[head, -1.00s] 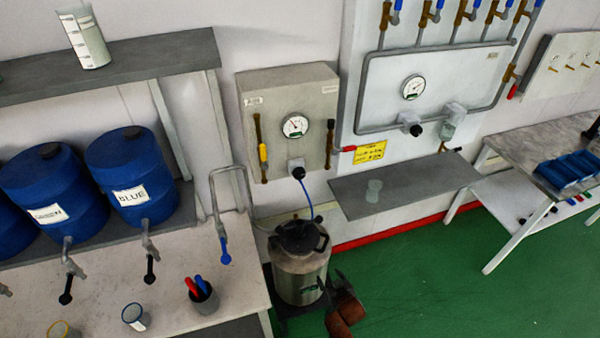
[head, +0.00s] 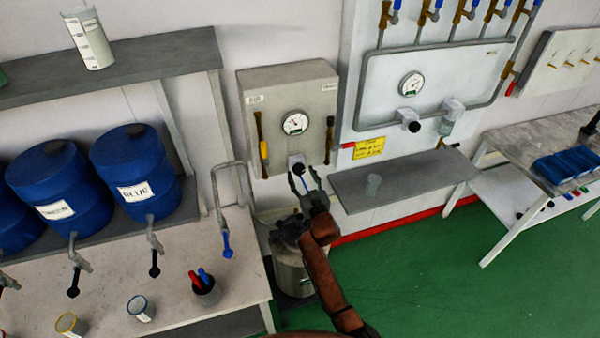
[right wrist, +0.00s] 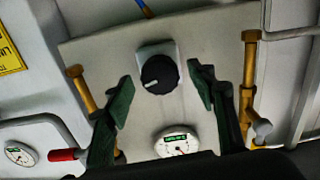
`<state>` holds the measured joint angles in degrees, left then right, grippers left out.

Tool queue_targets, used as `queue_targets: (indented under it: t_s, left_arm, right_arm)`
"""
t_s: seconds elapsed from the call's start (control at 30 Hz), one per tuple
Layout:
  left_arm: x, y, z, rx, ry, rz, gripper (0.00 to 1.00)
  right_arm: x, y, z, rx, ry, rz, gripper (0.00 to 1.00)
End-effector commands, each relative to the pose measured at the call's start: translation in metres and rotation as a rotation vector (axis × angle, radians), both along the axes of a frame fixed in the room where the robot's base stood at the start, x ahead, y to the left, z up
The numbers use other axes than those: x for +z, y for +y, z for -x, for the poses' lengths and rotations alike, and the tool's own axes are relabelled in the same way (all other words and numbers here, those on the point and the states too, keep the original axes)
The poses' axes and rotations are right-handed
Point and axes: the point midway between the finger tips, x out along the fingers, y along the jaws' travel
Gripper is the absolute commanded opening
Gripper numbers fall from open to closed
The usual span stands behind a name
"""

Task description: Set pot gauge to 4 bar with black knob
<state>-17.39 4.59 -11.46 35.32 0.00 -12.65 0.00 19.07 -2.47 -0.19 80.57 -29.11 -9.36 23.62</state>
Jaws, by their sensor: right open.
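The pot gauge (head: 295,123) is a round white dial on a grey wall panel; it also shows in the right wrist view (right wrist: 176,146) with a small green display. Its reading is too small to tell. The black knob (right wrist: 159,74) with a white mark sits below the gauge on a light mount. My right gripper (head: 305,172) is open in front of the knob. In the right wrist view its two dark green fingers (right wrist: 160,78) stand on either side of the knob, apart from it.
Brass valve pipes (right wrist: 249,75) flank the panel, one with a yellow handle (head: 264,151). The metal pot (head: 293,278) stands below, partly hidden by my arm. A second gauge (head: 411,85) is on the neighbouring panel.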

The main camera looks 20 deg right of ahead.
Motion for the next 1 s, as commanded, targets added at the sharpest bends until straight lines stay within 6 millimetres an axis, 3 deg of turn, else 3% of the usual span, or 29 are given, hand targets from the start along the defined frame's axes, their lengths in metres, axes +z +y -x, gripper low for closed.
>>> queue_targets:
  t_s: [0.2,0.47,1.0]
  left_arm:
    - [0.000,0.000,-0.006,-0.001,-0.008,0.001,0.00]
    - [0.000,0.000,-0.008,-0.001,-0.010,0.000,0.00]
    - [0.000,0.000,-0.007,-0.001,-0.009,0.001,0.00]
  right_arm:
    - [0.000,0.000,-0.018,0.000,0.000,-0.001,0.51]
    - [-0.001,0.000,-0.019,0.000,0.001,0.000,0.51]
    - [-0.001,0.000,-0.019,0.000,0.001,0.000,0.16]
